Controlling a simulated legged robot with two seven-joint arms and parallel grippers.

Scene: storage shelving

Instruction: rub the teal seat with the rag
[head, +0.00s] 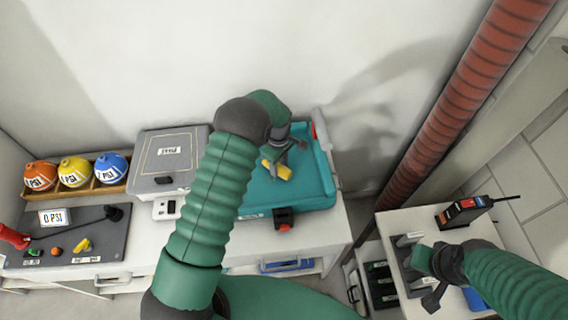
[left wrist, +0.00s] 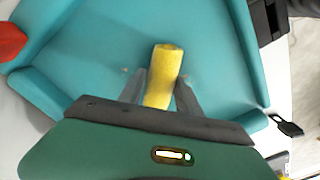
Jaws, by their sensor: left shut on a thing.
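The teal seat (head: 312,180) lies on the white counter behind my left arm, and its teal surface fills most of the left wrist view (left wrist: 95,60). My left gripper (head: 278,165) is over the seat, pointing down. It is shut on a rolled yellow rag (head: 284,173), which shows between the two fingers in the left wrist view (left wrist: 164,75). Whether the rag touches the seat I cannot tell. Small brown specks (left wrist: 125,70) show on the seat beside the rag. My right gripper (head: 432,280) is at the lower right over the side table; its fingers are unclear.
A grey case (head: 165,155) stands left of the seat. Orange, yellow and blue balls (head: 75,171) sit in a wooden rack, behind a dark control panel (head: 70,237). A red ribbed pipe (head: 455,105) rises at right. A black device (head: 465,211) stands on the side table.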

